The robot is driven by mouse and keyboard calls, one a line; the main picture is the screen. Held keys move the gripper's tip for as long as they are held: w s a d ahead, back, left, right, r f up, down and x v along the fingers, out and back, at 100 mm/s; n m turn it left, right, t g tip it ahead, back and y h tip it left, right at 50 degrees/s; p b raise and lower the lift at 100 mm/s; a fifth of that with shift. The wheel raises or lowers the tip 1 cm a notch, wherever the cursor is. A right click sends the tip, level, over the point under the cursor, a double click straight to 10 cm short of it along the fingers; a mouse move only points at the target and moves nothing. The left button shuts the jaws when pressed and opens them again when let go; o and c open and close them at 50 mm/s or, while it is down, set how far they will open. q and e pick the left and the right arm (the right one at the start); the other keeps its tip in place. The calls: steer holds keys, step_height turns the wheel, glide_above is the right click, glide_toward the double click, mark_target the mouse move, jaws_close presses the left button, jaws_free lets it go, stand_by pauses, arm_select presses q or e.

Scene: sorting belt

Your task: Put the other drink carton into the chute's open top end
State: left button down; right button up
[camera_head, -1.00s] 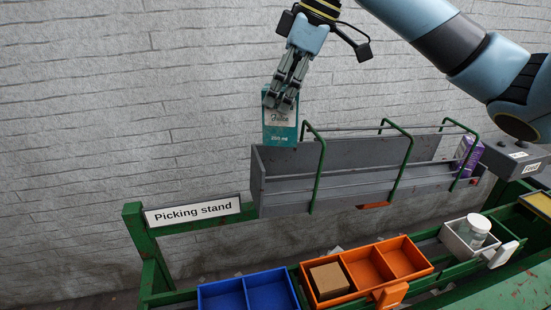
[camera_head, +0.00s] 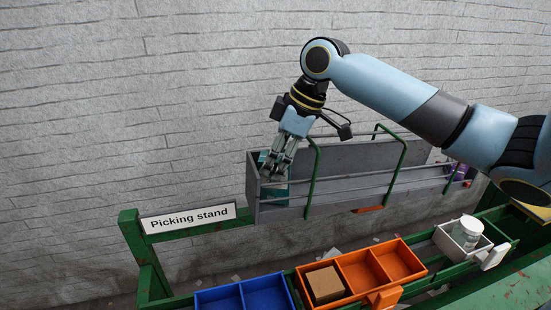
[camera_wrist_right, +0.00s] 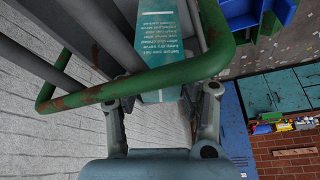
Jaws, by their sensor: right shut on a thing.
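The teal drink carton (camera_head: 277,194) is in my right gripper (camera_head: 272,174), at the left end of the grey chute (camera_head: 345,178). Its lower part shows behind the chute's front rails, so it is down between the chute walls; whether it touches the floor I cannot tell. In the right wrist view the teal carton (camera_wrist_right: 160,40) shows its printed side between the fingers (camera_wrist_right: 163,97), beyond a green hoop. A purple carton (camera_head: 458,172) is at the chute's right end, partly hidden by my arm. My left gripper is not in view.
Green hoops (camera_head: 312,180) arch over the chute close to my right gripper. Below stand a blue bin (camera_head: 243,296), an orange tray (camera_head: 372,270) with a brown box (camera_head: 325,284), and a white bin (camera_head: 457,246) with a jar. A "Picking stand" sign (camera_head: 189,217) is at the left.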

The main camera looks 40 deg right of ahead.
steer(key=shift+f, duration=0.15)
steer(key=o, duration=0.5)
steer(key=shift+c, duration=0.2)
steer(key=v, duration=1.2)
